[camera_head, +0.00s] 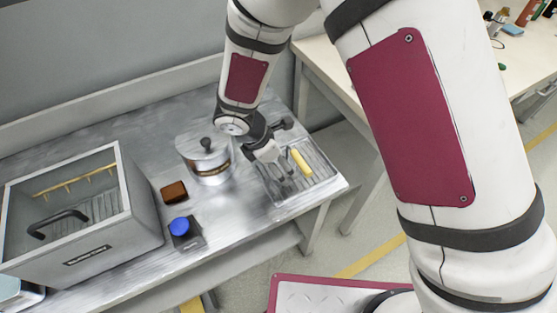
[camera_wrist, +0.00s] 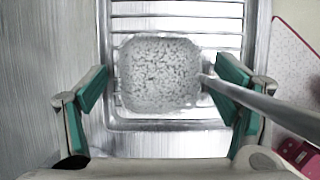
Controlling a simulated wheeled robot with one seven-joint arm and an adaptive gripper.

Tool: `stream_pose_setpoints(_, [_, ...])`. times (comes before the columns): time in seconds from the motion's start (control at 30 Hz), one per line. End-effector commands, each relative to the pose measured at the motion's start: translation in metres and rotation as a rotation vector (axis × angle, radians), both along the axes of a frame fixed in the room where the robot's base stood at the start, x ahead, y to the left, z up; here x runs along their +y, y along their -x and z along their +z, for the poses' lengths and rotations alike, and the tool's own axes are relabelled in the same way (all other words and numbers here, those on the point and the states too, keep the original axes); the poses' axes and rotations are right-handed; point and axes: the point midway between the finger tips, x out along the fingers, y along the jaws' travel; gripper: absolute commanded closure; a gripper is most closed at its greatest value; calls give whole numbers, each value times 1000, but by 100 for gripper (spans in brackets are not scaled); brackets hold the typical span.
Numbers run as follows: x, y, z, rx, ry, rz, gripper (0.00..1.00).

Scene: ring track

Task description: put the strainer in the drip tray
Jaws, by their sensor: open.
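The strainer (camera_wrist: 158,75), a pale speckled mesh bowl with a long grey handle, shows in the wrist view over the near end of the slatted metal drip tray (camera_wrist: 180,125). Its handle runs to the lower right across the right finger. My gripper (camera_wrist: 163,84) is open, with one green-padded finger on each side of the bowl. Whether the pads touch it, and whether the bowl rests on the slats, I cannot tell. In the head view my gripper (camera_head: 272,160) is low over the left part of the drip tray (camera_head: 322,182), where a yellow bar shows; the strainer's bowl is hidden there.
A lidded metal pot (camera_head: 207,165) stands just left of my gripper. The bench's right edge lies close beside the tray.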

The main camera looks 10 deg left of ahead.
Motion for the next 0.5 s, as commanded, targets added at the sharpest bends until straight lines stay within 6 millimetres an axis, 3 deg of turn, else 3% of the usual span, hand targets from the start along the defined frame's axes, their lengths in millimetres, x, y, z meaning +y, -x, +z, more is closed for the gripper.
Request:
stream_pose_setpoints(0.23, [6,3,17,-3,-3,0,18])
stream_pose_setpoints(0.5, [23,15,68,-3,-3,0,18])
